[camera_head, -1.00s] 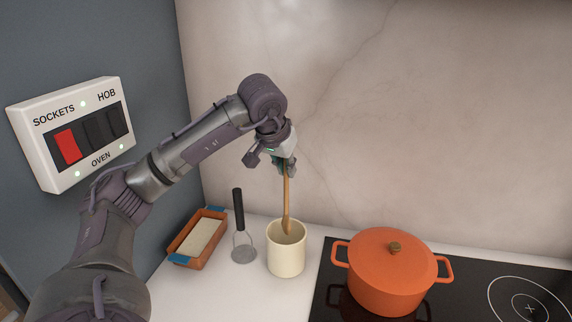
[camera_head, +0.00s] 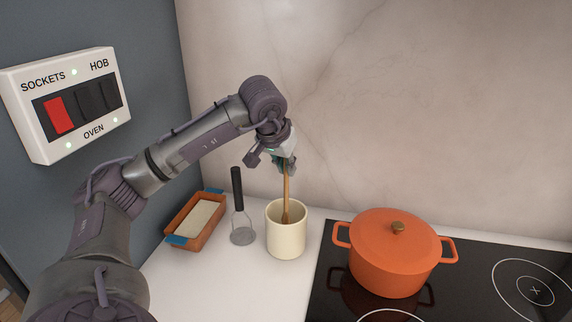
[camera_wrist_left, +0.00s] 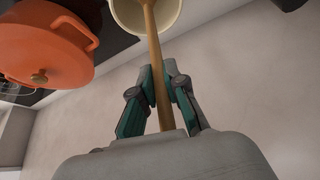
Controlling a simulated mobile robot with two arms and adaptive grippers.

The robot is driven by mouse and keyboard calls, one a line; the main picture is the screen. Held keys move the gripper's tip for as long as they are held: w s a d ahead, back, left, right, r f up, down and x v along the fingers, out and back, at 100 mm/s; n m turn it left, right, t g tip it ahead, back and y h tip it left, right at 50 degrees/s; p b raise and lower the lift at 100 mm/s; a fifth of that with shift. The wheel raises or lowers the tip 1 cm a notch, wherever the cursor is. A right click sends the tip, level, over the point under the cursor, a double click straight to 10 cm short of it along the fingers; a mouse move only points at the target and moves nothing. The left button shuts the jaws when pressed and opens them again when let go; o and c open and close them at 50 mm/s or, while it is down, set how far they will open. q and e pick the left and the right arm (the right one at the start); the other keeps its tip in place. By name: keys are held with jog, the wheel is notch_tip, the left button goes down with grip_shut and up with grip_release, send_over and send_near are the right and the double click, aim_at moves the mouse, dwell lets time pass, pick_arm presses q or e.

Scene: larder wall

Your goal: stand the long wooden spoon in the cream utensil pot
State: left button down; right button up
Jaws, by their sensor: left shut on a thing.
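The long wooden spoon (camera_head: 287,190) hangs upright from my left gripper (camera_head: 285,167), which is shut on its upper handle. The spoon's lower end is within the mouth of the cream utensil pot (camera_head: 286,238), which stands on the white counter. Whether the spoon touches the pot's floor is hidden by the pot's wall. In the left wrist view, the spoon (camera_wrist_left: 154,50) runs between the teal fingertips of my left gripper (camera_wrist_left: 158,88) towards the pot (camera_wrist_left: 169,14). My right gripper is not in view.
An orange lidded casserole (camera_head: 393,258) stands on the black hob (camera_head: 470,290) to the right. A black-handled masher (camera_head: 238,195) and a terracotta loaf dish (camera_head: 200,220) are left of the pot. A switch panel (camera_head: 70,100) is on the left wall.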

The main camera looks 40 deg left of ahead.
pick_arm(q)
jog(key=c, duration=1.1)
grip_release()
jog(key=shift+c, duration=0.2)
jog(key=shift+r, duration=0.1)
jog(key=v, duration=1.2)
